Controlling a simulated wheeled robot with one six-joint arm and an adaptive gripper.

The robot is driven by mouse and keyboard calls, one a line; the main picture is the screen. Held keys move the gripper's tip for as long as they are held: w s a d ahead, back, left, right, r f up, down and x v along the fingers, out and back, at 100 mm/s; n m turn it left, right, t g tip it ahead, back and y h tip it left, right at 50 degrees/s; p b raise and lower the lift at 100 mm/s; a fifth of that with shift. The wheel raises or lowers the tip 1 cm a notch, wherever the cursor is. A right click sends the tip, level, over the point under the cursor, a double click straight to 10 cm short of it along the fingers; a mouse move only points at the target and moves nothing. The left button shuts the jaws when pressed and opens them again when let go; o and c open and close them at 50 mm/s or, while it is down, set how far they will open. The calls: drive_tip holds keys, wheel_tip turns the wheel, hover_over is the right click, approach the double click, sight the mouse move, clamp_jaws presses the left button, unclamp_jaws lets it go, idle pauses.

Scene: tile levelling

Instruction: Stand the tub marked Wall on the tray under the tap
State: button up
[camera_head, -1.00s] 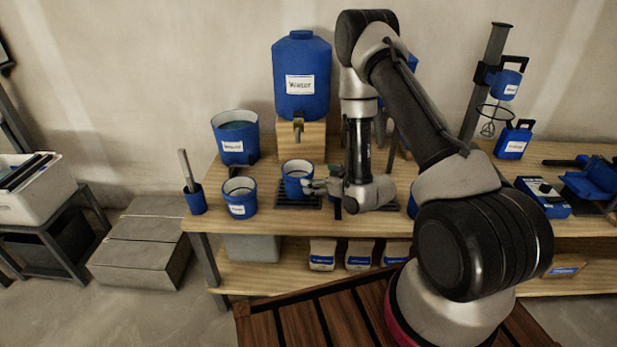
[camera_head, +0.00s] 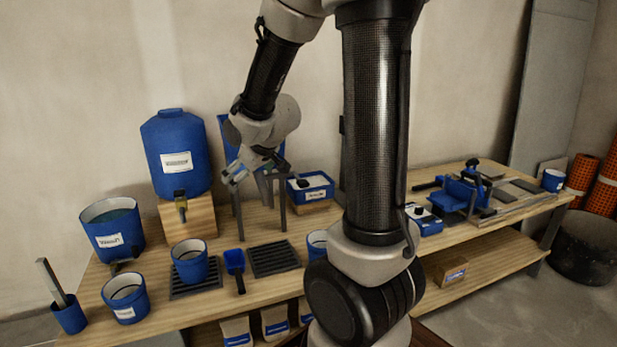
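A blue tub (camera_head: 189,263) stands upright on the black slatted tray (camera_head: 212,282), below the tap (camera_head: 181,206) of the blue water tank (camera_head: 178,155). No label can be read on this tub. Another small blue tub (camera_head: 125,299) with a white label, too small to read, stands on the bench to the left. A third blue tub (camera_head: 317,243) is partly hidden by my arm. My gripper (camera_head: 234,177) is raised above the bench, right of the tank and clear of the tubs. It appears empty; its finger opening is unclear.
A large blue bucket (camera_head: 112,231) stands at the left. A blue scoop (camera_head: 235,267) lies between the tray and a second slatted tray (camera_head: 274,259), which is bare. A blue box (camera_head: 311,187) is behind. Tools (camera_head: 462,192) lie on the bench at the right.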

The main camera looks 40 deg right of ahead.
drive_tip(key=s+r+m+g, duration=0.1)
drive_tip(key=s+r, duration=0.3)
drive_tip(key=s, duration=0.9)
drive_tip(key=s+r+m+g, duration=0.1)
drive_tip(key=s+r, duration=0.3)
drive_tip(key=s, duration=0.9)
drive_tip(key=shift+a+r+m+g, duration=0.2)
drive_tip(key=shift+r+m+g, duration=0.1)
drive_tip(key=shift+g, duration=0.6)
